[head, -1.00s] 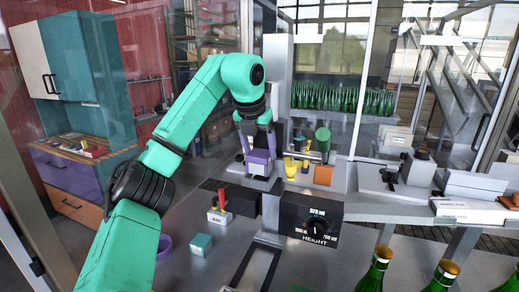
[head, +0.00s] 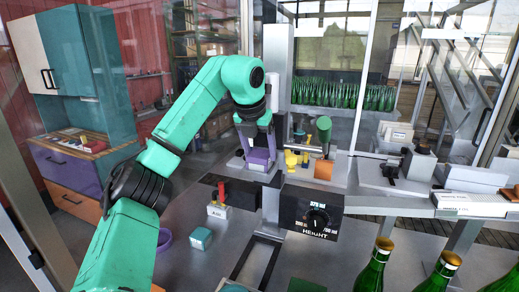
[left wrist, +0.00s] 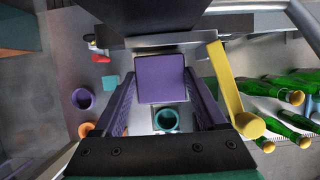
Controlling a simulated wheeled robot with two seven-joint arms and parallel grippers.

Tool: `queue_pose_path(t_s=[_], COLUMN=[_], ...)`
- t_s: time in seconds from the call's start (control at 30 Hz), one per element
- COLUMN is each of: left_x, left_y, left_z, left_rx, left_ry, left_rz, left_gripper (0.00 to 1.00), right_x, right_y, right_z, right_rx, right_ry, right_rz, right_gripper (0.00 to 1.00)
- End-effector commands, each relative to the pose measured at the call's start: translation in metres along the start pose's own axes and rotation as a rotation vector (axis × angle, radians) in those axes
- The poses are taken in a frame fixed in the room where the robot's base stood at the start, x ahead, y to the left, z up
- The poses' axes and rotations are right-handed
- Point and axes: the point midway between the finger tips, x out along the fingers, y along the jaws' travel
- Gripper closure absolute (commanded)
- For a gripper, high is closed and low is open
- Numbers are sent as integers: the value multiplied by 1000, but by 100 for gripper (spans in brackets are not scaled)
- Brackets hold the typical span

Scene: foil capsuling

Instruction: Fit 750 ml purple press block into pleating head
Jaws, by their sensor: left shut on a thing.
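The purple press block (head: 259,160) is held between the fingers of my left gripper (head: 257,147) at the grey machine in the head view. In the left wrist view, the block's flat square face (left wrist: 160,79) shows between the tips of the purple ridged fingers (left wrist: 160,100). The block is right below a dark grey machine part (left wrist: 172,20) at the top of that view, which may be the pleating head. I cannot tell whether the block touches it or is seated. My right gripper is not in view.
A yellow post (left wrist: 226,90) stands close to the right finger. A teal ring (left wrist: 167,120) shows between the fingers. The HEIGHT dial box (head: 311,214), a red-handled piece (head: 220,205) and a teal block (head: 201,238) are nearby. Green bottles (head: 374,270) stand at the lower right.

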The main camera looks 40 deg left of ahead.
Motion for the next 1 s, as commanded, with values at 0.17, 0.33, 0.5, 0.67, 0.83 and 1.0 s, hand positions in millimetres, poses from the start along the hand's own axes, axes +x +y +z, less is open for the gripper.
queue_pose_path(t_s=[0.17,0.33,0.5,0.67,0.83,1.0], left_x=[3,3,1,-20,-66,-104], left_y=[0,0,0,0,1,1], left_z=[-1,-1,-1,-1,2,2], left_rx=[-1,-1,0,-1,-3,-2], left_ry=[-1,-1,0,-4,-6,-6], left_rz=[-1,0,0,-2,0,1], left_gripper=[18,0,0,0,0,0], right_x=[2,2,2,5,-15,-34], right_y=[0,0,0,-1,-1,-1], right_z=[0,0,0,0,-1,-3], right_rx=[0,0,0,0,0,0], right_ry=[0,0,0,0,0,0], right_rz=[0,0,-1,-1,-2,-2], right_gripper=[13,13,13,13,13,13])
